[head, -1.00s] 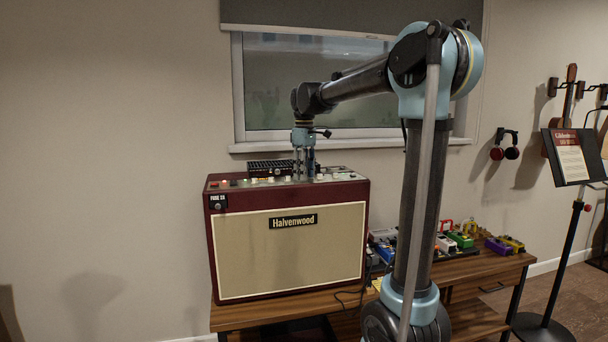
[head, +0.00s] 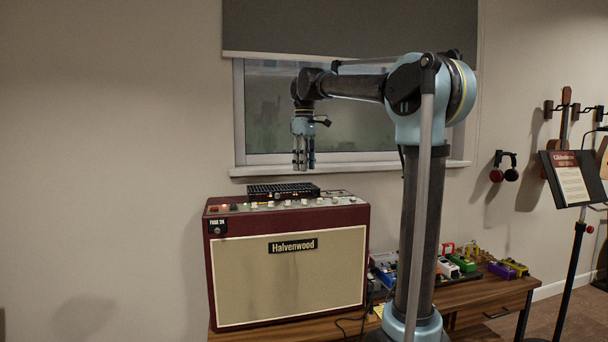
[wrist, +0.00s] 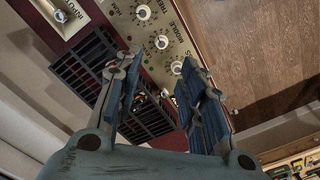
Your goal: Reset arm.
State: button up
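The amp (head: 290,275) is a dark red Halvenwood cabinet with a cream front, standing on the wooden bench. Its control panel runs along the top. In the wrist view the knob by the MIDDLE lettering (wrist: 161,42) is pale with a dark skirt and tick marks, between two similar knobs. Its exact setting is too small to read. My gripper (head: 304,165) points down and hangs clear above the amp top. In the wrist view my gripper (wrist: 162,92) has its blue fingers apart with nothing between them. I cannot make out a readable yellow card.
A black slotted unit (head: 283,191) sits on the amp top behind the knobs. A small yellow item (head: 379,310) lies beside the amp, partly hidden by my arm. Several colourful pedals (head: 460,262) stand at right. The window (head: 350,125) is behind.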

jog(key=shift+r, duration=0.1)
jog(key=s+d+f+m+t, duration=0.1)
jog(key=s+d+f+m, duration=0.3)
jog(key=s+d+f, duration=0.65)
jog(key=s+d+f+m+t, duration=0.1)
jog(key=s+d+f+m, duration=0.55)
jog(key=s+f, duration=0.7)
jog(key=s+d+f, duration=0.2)
jog(key=s+f, duration=0.2)
jog(key=f, duration=0.3)
jog(key=s+d+f+m, duration=0.1)
jog(key=s+d+f, duration=0.1)
jog(key=s+f, duration=0.2)
notch_tip(320, 180, down, 3)
jog(key=shift+d, duration=0.15)
jog(key=shift+m, duration=0.25)
jog(key=shift+w+f, duration=0.2)
jog(key=shift+w, duration=0.2)
